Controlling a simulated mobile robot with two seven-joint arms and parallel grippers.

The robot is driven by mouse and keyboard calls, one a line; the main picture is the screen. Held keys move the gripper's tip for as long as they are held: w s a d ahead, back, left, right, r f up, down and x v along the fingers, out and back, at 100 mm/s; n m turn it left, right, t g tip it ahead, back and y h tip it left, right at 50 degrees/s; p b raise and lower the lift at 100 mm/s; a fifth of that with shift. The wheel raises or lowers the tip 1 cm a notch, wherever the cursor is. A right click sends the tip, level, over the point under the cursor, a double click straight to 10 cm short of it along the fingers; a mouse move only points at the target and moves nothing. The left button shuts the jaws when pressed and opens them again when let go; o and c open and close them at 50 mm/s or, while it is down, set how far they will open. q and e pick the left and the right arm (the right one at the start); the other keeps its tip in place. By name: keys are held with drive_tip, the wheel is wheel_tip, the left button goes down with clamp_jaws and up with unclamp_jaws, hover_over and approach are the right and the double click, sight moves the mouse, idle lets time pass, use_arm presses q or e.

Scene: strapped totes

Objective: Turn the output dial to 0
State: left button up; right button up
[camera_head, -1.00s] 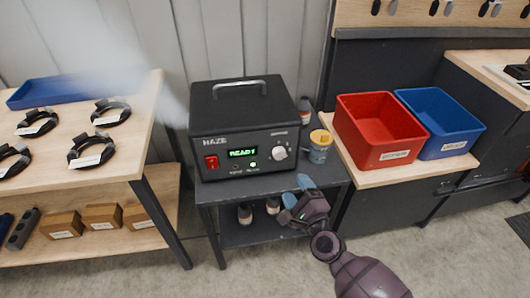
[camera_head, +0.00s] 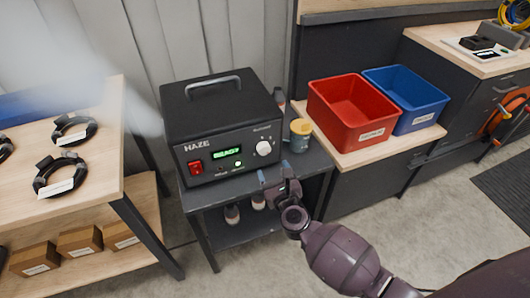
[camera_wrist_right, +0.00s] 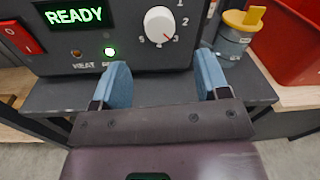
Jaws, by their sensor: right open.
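The haze machine (camera_head: 222,125) is a black box with a top handle, standing on a small dark table. Its green display reads READY. The white output dial (camera_head: 264,148) is on the right of its front panel. My right gripper (camera_head: 275,174) is open and empty, just in front of and below the dial. Its blue fingers (camera_wrist_right: 162,82) are apart, with the dial beyond them, not touching. My left gripper is not in view.
A yellow-lidded cup (camera_head: 300,135) stands right of the machine, close to the gripper. A red bin (camera_head: 352,112) and a blue bin (camera_head: 407,98) sit on the bench to the right. A wooden table (camera_head: 60,190) with coiled cables is at left. A red switch (camera_head: 195,168) is on the panel.

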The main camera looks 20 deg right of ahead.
sight(265, 151)
drive_tip(key=w, duration=0.6)
drive_tip(key=shift+w+f+b, duration=0.1)
drive_tip(key=shift+w+b, duration=0.15)
drive_tip(key=shift+b, duration=0.1)
drive_tip(key=shift+w+d, duration=0.1)
drive_tip(key=shift+w, duration=0.7)
drive_tip(key=shift+c, duration=0.7)
drive_tip(key=c, duration=0.8)
